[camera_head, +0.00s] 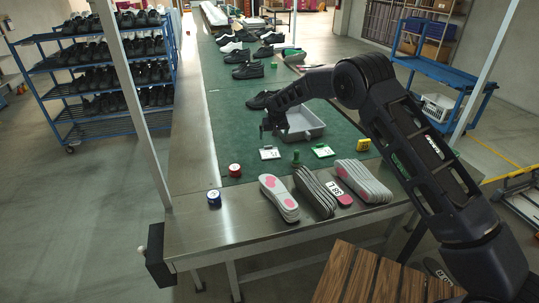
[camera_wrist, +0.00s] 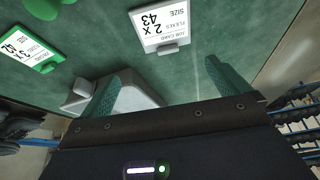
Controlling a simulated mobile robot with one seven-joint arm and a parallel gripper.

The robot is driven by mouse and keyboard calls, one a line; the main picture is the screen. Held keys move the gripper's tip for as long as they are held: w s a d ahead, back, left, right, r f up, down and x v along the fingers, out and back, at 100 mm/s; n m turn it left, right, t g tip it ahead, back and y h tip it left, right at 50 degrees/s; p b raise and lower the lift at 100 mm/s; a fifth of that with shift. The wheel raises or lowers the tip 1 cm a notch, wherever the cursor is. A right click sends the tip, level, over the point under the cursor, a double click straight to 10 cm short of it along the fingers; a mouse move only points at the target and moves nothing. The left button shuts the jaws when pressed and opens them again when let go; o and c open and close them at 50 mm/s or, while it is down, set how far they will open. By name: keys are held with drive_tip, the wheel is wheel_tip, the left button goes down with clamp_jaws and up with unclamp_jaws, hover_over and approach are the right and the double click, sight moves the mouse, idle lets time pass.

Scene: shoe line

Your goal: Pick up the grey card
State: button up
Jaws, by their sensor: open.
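The grey card (camera_head: 269,153) lies on the green mat at the near end of the bench, left of a green-framed card (camera_head: 322,150). In the wrist view the grey card (camera_wrist: 161,24) has a pale face with upside-down print including "43". The green-framed card (camera_wrist: 28,48) is at its left there. My gripper (camera_head: 268,129) is above the mat, a little beyond the grey card. In the wrist view its two green fingers (camera_wrist: 160,82) are spread apart with nothing held, and the card is ahead of them, apart from both tips.
A grey tray (camera_head: 302,124) is right of my gripper. A green knob-like piece (camera_head: 296,158) stands between the cards. Red (camera_head: 235,170) and blue (camera_head: 214,198) round items, a yellow block (camera_head: 363,145) and insole stacks (camera_head: 318,192) are nearby. Shoes (camera_head: 248,71) lie farther back.

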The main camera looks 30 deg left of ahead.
sight(269, 151)
drive_tip(key=shift+s+a+x, duration=0.15)
drive_tip(key=shift+s+x, duration=0.05)
drive_tip(key=shift+x, duration=1.8)
drive_tip(key=shift+s+a+x, duration=0.1)
drive_tip(key=shift+s+x, duration=0.1)
drive_tip(key=shift+x, duration=1.75)
drive_tip(key=shift+s+a+x, duration=0.15)
drive_tip(key=shift+s+x, duration=0.05)
drive_tip(key=shift+x, duration=1.8)
drive_tip(key=shift+f, duration=0.1)
drive_tip(key=c, duration=0.8)
